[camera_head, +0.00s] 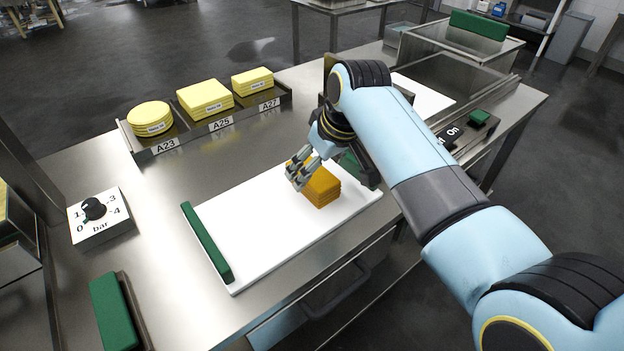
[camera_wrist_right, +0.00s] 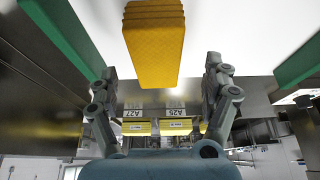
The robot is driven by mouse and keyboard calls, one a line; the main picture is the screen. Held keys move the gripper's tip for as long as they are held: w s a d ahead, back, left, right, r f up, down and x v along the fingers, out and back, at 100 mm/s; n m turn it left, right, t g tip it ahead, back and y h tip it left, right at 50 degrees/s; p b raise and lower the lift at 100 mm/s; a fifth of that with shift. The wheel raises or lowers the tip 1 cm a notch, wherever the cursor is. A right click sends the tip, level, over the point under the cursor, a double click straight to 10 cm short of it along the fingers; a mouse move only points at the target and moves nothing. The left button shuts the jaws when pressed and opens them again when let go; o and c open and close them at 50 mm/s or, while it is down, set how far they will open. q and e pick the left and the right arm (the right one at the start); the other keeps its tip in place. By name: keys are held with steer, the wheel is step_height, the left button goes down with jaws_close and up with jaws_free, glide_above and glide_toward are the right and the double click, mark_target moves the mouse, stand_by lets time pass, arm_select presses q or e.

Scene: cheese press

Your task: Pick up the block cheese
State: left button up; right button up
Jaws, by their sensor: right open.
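An orange block cheese (camera_head: 322,187) with a ridged, layered side sits on a white board (camera_head: 245,222). My right gripper (camera_head: 304,172) is at the block's left side in the head view, pointing down and partly covering it. In the right wrist view the orange block (camera_wrist_right: 154,45) appears at the top, centred between the two spread fingers of the open gripper (camera_wrist_right: 161,72). Nothing is seen held, and I cannot tell whether a finger touches the block. My left gripper is not in view.
A dark rack (camera_head: 190,136) holds yellow cheeses (camera_head: 205,98) above labels A23, A25 and A27. A green bar (camera_head: 206,242) edges the board's left end. A pressure dial (camera_head: 97,212) and a green pad (camera_head: 113,312) are at left. A green button (camera_head: 479,117) is at right.

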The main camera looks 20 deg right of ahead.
mark_target(315, 174)
steer(key=x, duration=0.4)
steer(key=shift+w+d+f, duration=0.15)
steer(key=shift+f, duration=0.05)
steer(key=shift+c, duration=0.4)
steer(key=c, duration=1.4)
steer(key=shift+c, duration=0.4)
steer(key=shift+r, duration=0.15)
